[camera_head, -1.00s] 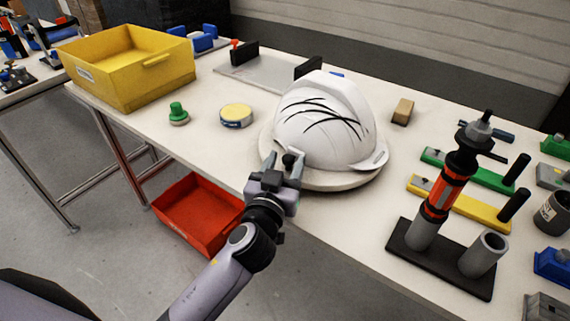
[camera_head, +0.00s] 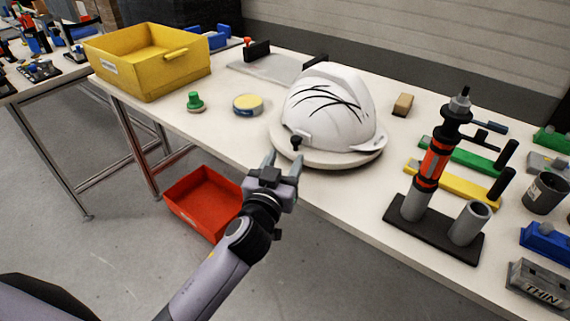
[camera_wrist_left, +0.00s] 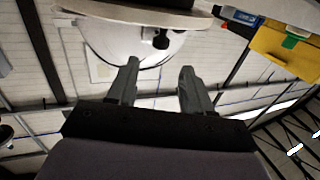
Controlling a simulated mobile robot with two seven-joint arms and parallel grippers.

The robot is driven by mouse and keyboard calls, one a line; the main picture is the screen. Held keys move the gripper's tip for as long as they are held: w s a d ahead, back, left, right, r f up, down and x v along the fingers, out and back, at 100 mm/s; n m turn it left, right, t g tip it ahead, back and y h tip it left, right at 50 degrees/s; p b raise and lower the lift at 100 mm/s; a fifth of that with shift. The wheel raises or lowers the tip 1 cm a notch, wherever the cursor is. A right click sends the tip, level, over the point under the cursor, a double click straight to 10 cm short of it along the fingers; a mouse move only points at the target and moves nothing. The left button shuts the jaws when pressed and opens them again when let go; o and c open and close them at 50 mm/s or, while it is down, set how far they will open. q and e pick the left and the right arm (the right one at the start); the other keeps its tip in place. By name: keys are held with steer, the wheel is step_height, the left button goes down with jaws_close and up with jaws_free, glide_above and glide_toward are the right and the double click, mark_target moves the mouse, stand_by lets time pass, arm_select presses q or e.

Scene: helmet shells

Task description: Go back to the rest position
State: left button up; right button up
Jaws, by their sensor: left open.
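My left gripper (camera_head: 283,164) is open and empty in the head view, just in front of the table edge. Its two fingers also show in the left wrist view (camera_wrist_left: 157,82), apart with nothing between them. A white helmet shell (camera_head: 325,108) with black curved marks sits on a round pale stand (camera_head: 352,160) beyond the fingertips. A small black knob (camera_head: 296,142) stands at the helmet's lower front, near the fingers but apart from them. The helmet (camera_wrist_left: 118,40) and knob (camera_wrist_left: 161,40) also show in the left wrist view. My right gripper is not in view.
A yellow bin (camera_head: 150,75), a green-topped stamp (camera_head: 195,102) and a round yellow-topped tin (camera_head: 248,104) are left of the helmet. A black tool holder (camera_head: 430,232) stands at the right. A red bin (camera_head: 203,200) is below the table. Floor space in front is clear.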

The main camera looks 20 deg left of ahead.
arm_select(q)
steer(key=shift+s, duration=0.15)
steer(key=shift+f, duration=0.1)
stand_by(0.4)
steer(key=s+a+f+g+p, duration=0.1)
steer(key=s+f+g+p, duration=0.1)
steer(key=s+f, duration=0.3)
steer(key=s+a+f+m+g+h+p, duration=0.1)
steer(key=s+f, duration=0.4)
steer(key=s, duration=0.6)
steer(key=s+a+f+m+g+p, duration=0.1)
steer(key=s+a+f+g+p, duration=0.2)
steer(key=s+f, duration=0.3)
steer(key=s+g, duration=0.1)
steer(key=s, duration=0.2)
steer(key=shift+a+g+h, duration=0.25)
steer(key=shift+g+h, duration=0.05)
steer(key=shift+h, duration=0.1)
